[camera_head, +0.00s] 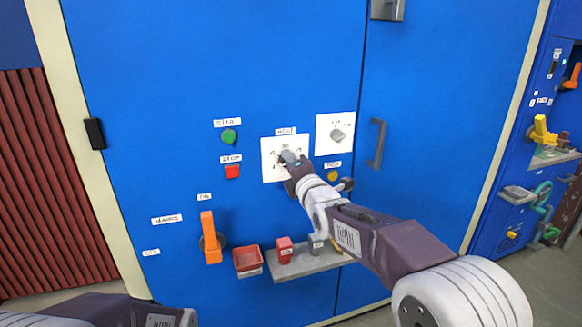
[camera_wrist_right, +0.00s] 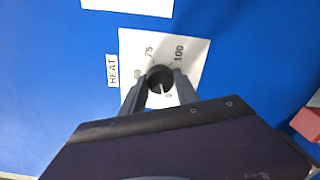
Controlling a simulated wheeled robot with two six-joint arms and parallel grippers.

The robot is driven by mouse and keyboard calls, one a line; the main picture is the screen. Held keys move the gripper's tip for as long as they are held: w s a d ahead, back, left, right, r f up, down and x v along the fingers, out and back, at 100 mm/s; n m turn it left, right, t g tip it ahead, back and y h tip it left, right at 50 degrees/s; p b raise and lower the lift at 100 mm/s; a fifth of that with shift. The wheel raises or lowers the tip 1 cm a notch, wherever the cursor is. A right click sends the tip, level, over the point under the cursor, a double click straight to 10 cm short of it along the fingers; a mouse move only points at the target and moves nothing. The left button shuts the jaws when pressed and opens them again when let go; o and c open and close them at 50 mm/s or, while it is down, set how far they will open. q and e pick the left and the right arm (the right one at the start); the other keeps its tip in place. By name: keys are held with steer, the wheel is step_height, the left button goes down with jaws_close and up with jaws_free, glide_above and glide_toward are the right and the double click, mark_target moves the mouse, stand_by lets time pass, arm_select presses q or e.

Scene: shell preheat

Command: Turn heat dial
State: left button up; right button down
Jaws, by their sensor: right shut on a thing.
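The heat dial is a dark round knob (camera_wrist_right: 160,79) on a white plate (camera_head: 270,174) on the blue cabinet front. A label reading HEAT (camera_wrist_right: 112,71) is beside the plate, and the marks 75 and 100 show in the right wrist view. My right gripper (camera_head: 289,160) reaches the dial from the lower right and covers most of it in the head view. In the right wrist view its two fingers (camera_wrist_right: 159,88) are closed on either side of the knob. My left arm shows at the bottom left of the head view, and its fingertips are out of sight.
A second white plate with a knob (camera_head: 337,134) is just right of the heat plate. A green button (camera_head: 229,136), a red button (camera_head: 232,172) and an orange lever (camera_head: 210,238) are to the left. Below are a red bin (camera_head: 247,261) and a grey shelf (camera_head: 300,265).

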steer(key=shift+n, duration=0.9)
steer(key=c, duration=0.9)
jaws_free()
steer(key=v, duration=0.9)
steer(key=shift+p, duration=0.35)
